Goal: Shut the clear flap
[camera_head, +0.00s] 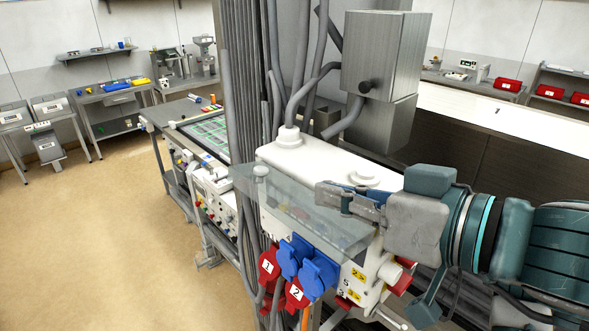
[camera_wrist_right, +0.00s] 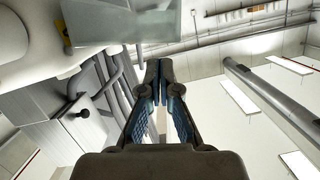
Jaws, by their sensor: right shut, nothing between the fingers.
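The clear flap (camera_head: 285,208) is a see-through panel on the front of the white box (camera_head: 300,155). It stands out from the box above the red and blue sockets, raised and not flat against the front. My right gripper (camera_head: 322,194) comes in from the right, its fingers pointing left. Its tips overlap the flap's upper right part in the head view; I cannot tell whether they touch it. In the wrist view the fingertips (camera_wrist_right: 160,70) are together and hold nothing, and the flap (camera_wrist_right: 122,22) shows above and left of them. My left gripper is out of view.
Red and blue sockets (camera_head: 296,272) sit below the flap. Grey hoses and a column (camera_head: 248,80) rise close behind and left of it. A metal box (camera_head: 385,55) stands above the white box. Open floor (camera_head: 90,230) lies at left.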

